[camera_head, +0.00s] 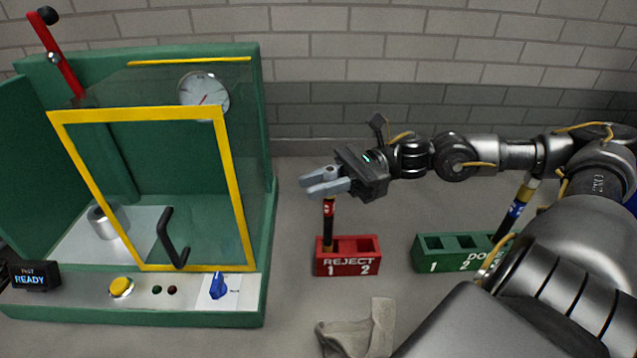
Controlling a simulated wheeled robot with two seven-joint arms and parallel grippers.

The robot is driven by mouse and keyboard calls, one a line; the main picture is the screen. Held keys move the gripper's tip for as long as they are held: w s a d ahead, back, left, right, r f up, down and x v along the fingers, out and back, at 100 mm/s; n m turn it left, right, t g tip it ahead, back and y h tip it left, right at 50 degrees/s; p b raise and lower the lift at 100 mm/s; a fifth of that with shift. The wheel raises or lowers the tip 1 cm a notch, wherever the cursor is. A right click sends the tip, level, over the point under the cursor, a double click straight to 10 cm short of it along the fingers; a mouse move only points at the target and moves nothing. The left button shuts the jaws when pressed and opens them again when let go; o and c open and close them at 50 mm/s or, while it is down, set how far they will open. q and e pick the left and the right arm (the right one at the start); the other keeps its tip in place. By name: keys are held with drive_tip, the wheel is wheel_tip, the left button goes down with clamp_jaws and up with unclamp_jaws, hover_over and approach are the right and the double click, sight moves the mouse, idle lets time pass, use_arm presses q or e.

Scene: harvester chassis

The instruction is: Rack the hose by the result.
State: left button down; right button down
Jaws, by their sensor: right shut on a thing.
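A black hose (328,228) with a red band and a brass-coloured lower end stands upright at slot 1 of the red REJECT rack (347,268). Its lower end appears to be in the slot; how deep it sits I cannot tell. My right gripper (324,183) is shut on the top of this hose, above the rack, and hides its upper end. REJECT slot 2 is empty. A second hose (514,212) with a blue band stands tilted at the right end of the green DONE rack (448,264), partly hidden by my right arm. My left gripper is out of view.
The green test rig (256,200) stands at the left with a yellow-framed clear door (232,180), gauge (204,92), red lever (62,62), yellow button (121,287) and blue knob (218,286). Its display (30,278) reads READY. A grey cloth (360,333) lies in front.

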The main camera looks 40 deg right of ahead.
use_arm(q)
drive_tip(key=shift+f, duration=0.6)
use_arm(e)
drive_tip(key=shift+d+f, duration=0.25)
drive_tip(key=shift+f, duration=0.65)
use_arm(q)
drive_tip(key=shift+b, duration=0.3)
use_arm(e)
drive_tip(key=shift+a, duration=0.1)
